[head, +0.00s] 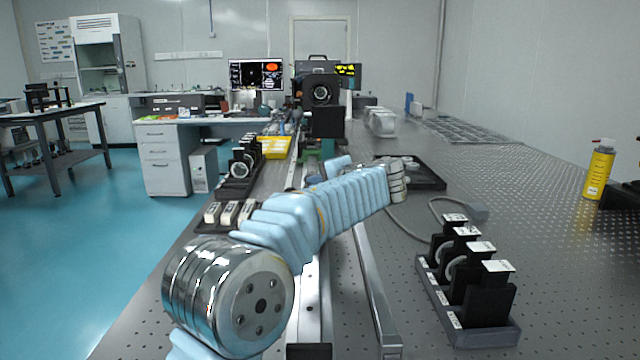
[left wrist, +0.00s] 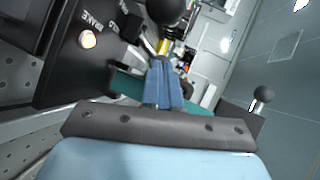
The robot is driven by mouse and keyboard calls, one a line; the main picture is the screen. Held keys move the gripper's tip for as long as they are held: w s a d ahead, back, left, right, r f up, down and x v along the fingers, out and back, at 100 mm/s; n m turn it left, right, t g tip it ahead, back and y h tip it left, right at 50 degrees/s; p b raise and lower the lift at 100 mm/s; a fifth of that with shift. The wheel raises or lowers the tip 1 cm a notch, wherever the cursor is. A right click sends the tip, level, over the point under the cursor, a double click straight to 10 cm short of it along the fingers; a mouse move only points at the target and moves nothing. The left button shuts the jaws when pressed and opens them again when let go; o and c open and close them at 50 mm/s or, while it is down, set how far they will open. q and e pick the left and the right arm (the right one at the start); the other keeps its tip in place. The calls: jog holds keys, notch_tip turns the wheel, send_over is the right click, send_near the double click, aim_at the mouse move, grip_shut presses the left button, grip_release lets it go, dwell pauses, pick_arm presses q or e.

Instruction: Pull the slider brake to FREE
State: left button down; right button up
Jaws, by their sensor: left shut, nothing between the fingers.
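In the left wrist view, a black panel (left wrist: 62,60) carries the white word BRAKE beside a lit orange-white lamp (left wrist: 87,39). A dark round knob (left wrist: 166,8) is cut by the top edge, just beyond the blue fingers of my left gripper (left wrist: 160,64). The fingers are shut and hold nothing; I cannot tell whether they touch the knob's stem. In the head view, my sleeved left arm hides much of the slider area, below a black boxed instrument (head: 328,122) on the rail (head: 372,285). My right gripper is not seen.
In the head view, a rack of black optic mounts (head: 470,335) sits front right, a black tray (head: 428,178) lies beyond my arm, and a yellow bottle (head: 598,172) stands far right.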

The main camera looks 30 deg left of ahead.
pick_arm(q)
jog(key=shift+s+a+r+n+h, duration=0.15)
jog(key=shift+a+n+h, duration=0.1)
jog(key=shift+n+h, duration=0.05)
jog(key=shift+s+a+r+n+h, duration=0.45)
jog(key=shift+a+n+h, duration=0.2)
jog(key=shift+n+h, duration=0.15)
jog(key=shift+s+a+b, duration=0.1)
jog(key=shift+a+b, duration=0.05)
jog(key=shift+b, duration=0.2)
jog(key=shift+s+a+r+n+t+h+b, duration=0.1)
jog(key=shift+s+a+n+t+h+b, duration=0.2)
jog(key=shift+a+n+h, duration=0.4)
jog(key=shift+s+a+r+n+t+h+b, duration=0.1)
jog(key=shift+s+a+n+t+h, duration=0.3)
jog(key=shift+h, duration=0.4)
dwell(2.3)
jog(key=shift+w, duration=0.1)
jog(key=shift+r+p, duration=0.75)
jog(key=shift+r, duration=0.1)
